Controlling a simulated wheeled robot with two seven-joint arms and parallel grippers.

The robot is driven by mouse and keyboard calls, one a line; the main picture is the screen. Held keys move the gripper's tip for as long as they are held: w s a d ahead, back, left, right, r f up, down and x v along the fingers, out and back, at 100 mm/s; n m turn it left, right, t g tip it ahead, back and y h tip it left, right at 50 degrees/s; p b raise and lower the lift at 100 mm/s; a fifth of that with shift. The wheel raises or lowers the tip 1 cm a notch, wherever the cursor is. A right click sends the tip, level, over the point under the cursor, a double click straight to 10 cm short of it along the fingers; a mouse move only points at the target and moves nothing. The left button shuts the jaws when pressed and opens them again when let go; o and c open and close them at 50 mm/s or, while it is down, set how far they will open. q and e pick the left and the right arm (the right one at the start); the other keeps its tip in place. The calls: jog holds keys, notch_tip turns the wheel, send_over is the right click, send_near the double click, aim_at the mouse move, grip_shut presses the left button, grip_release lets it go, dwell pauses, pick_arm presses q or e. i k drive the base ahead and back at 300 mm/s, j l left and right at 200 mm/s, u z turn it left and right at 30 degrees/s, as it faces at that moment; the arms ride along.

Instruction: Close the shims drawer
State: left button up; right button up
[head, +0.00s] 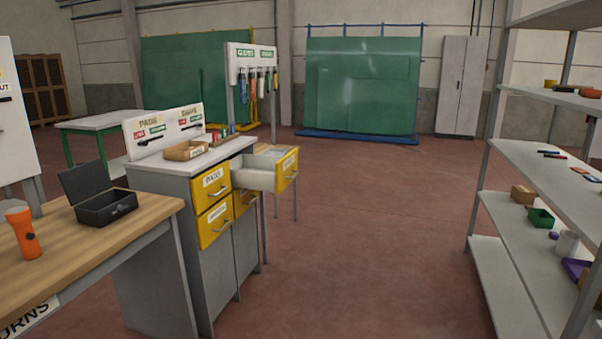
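A grey cabinet (173,208) with yellow-fronted drawers stands left of the middle in the head view. Its upper right drawer (288,168) is pulled well out. That drawer's label is too small to read surely, so I cannot confirm that it is the shims drawer. It has a metal handle on its front, and its pale inside shows from above. The upper left drawer (211,188), the lower left drawer (215,222) and the lower right drawer (244,202) look shut. Neither of my grippers is in view.
A wooden bench (110,232) with a black open box (106,207) and an orange flashlight (22,232) is at the near left. A shelf rack (513,170) stands at the right. The red floor (380,240) between cabinet and rack is clear.

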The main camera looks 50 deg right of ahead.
aim_at(262, 167)
jog(key=z, duration=1.55)
jog(key=i+l+u, duration=0.35)
jog(key=i+l, duration=0.25)
jog(key=i, duration=0.5)
jog(key=i+l+u, duration=0.35)
jog(key=i+l, duration=0.55)
jog(key=i, duration=0.15)
jog(key=i+l+u, duration=0.3)
jog(key=i+l, duration=0.6)
jog(key=l, duration=0.25)
